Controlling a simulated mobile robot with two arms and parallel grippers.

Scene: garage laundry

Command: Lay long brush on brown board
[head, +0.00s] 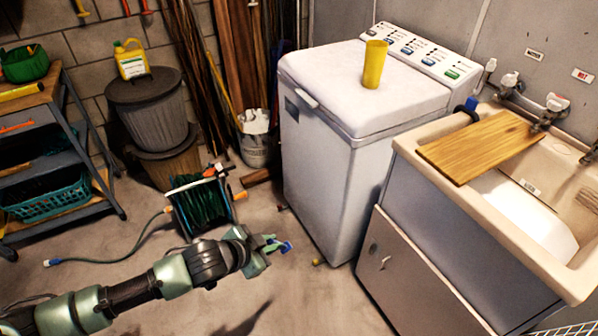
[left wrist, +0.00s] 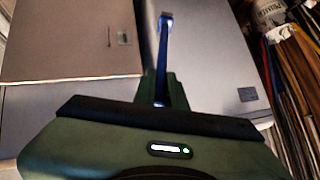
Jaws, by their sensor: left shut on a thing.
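My left gripper (head: 268,250) is low in front of the washing machine, shut on a slim blue thing that I take to be the long brush (head: 286,247). In the left wrist view the brush (left wrist: 163,50) is a narrow dark blue bar pointing away from the gripper (left wrist: 160,98), with a lighter blue end. Its bristles cannot be made out. The brown board (head: 480,146) lies across the sink, its top bare, well to the right of and above the gripper. My right gripper is out of view.
The white washing machine (head: 325,170) carries a yellow cup (head: 375,64). The sink (head: 545,262) stands right of it, above a cabinet (head: 405,285). A blue-and-black item (head: 469,107) is behind the board. A hose reel (head: 202,205) stands left. Small things lie on the floor near the machine.

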